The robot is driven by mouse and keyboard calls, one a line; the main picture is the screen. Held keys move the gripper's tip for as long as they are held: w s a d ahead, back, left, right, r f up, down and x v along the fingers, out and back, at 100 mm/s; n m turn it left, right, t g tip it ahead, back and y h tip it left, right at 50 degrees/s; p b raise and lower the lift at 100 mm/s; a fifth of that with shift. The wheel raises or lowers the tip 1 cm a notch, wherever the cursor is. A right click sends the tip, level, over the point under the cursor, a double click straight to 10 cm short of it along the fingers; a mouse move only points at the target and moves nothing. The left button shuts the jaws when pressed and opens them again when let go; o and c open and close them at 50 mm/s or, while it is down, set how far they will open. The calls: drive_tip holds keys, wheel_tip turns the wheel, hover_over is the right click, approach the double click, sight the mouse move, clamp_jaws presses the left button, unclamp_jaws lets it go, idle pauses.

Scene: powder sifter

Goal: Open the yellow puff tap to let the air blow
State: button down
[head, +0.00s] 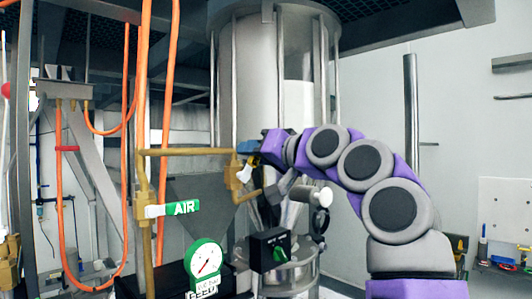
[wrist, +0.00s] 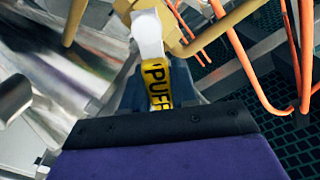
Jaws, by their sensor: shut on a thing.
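The yellow puff tap handle (wrist: 157,84), marked "PUFF" in black, lies between the fingers of my gripper (wrist: 156,92) in the wrist view. Its white end (wrist: 147,36) sticks out beyond the fingers, close to the brass pipework. In the head view my gripper (head: 249,147) reaches left to the brass pipe at the centre, just in front of the metal sifter. The tap's white and yellow part (head: 244,173) shows just below the fingers. My gripper is shut on the handle. The fingers and purple wrist hide part of it.
A green AIR tap handle (head: 181,208) is on the brass pipe at the lower left. A round gauge (head: 205,260) and a black switch box (head: 270,250) stand below my arm. Orange hoses (head: 168,100) hang at the left. The metal sifter drum (head: 258,80) stands behind my gripper.

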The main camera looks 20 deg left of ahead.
drive_tip(key=shift+s+a+r+n+p, duration=0.15)
drive_tip(key=shift+s+a+n, duration=0.2)
drive_tip(key=shift+n, duration=0.7)
drive_tip(key=shift+s+a+f+n+p, duration=0.15)
drive_tip(key=shift+s+n, duration=0.3)
drive_tip(key=shift+n, duration=0.55)
drive_tip(key=shift+s+a+r+n+p, duration=0.1)
drive_tip(key=shift+s+a+n, duration=0.25)
drive_tip(key=shift+n, duration=0.7)
drive_tip(key=shift+s+d, duration=0.1)
